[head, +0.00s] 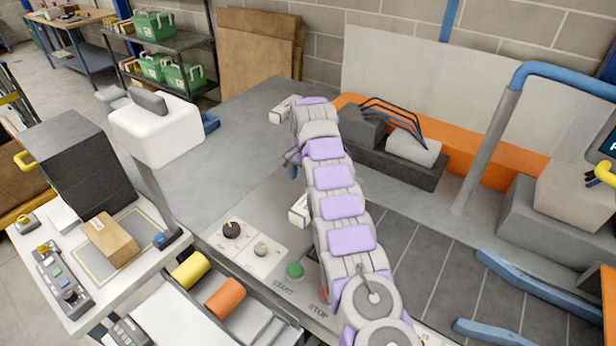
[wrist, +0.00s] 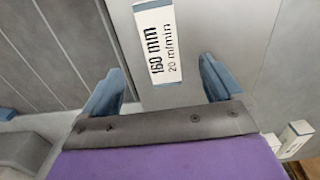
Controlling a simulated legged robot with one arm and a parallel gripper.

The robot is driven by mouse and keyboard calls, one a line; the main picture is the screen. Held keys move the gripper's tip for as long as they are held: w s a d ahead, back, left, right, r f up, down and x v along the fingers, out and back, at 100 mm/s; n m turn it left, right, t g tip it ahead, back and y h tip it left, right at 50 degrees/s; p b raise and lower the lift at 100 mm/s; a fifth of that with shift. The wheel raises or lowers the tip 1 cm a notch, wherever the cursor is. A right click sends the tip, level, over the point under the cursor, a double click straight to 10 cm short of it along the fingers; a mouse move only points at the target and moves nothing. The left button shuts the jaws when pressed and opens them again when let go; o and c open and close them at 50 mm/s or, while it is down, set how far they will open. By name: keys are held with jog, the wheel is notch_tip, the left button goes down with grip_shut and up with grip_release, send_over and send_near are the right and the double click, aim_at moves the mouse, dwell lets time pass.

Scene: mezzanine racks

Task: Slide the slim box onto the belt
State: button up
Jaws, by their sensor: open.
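A brown carton (head: 110,240) lies on a yellow-outlined plate at the left. In the head view my arm hides most of the gripper. A grey, belt-like surface (head: 225,140) stretches to the left of my arm, and dark segmented panels (head: 420,270) lie to the right.
Small white blocks stand left of my arm, one near (head: 298,211) and one farther back (head: 283,109). A control panel with knobs (head: 250,245) and a green button is in front. A white scanner-like head (head: 155,130) overhangs the left. Blue rails (head: 540,290) lie at right.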

aim_at(307, 204)
jog(key=shift+s+a+f+b, duration=0.15)
jog(key=shift+a+f+b, duration=0.25)
jog(key=shift+f, duration=0.75)
jog(key=f, duration=0.2)
jog(key=d+f+b, duration=0.1)
jog(key=f, duration=0.2)
jog(key=shift+f+b, duration=0.25)
jog(key=shift+b, duration=0.05)
jog(key=f, duration=0.3)
jog(key=f+b, duration=0.1)
jog(key=f, duration=0.1)
jog(key=shift+a+f, duration=0.25)
jog(key=shift+a, duration=0.15)
jog(key=shift+d+f, duration=0.15)
jog(key=shift+f, duration=0.05)
jog(key=shift+d, duration=0.1)
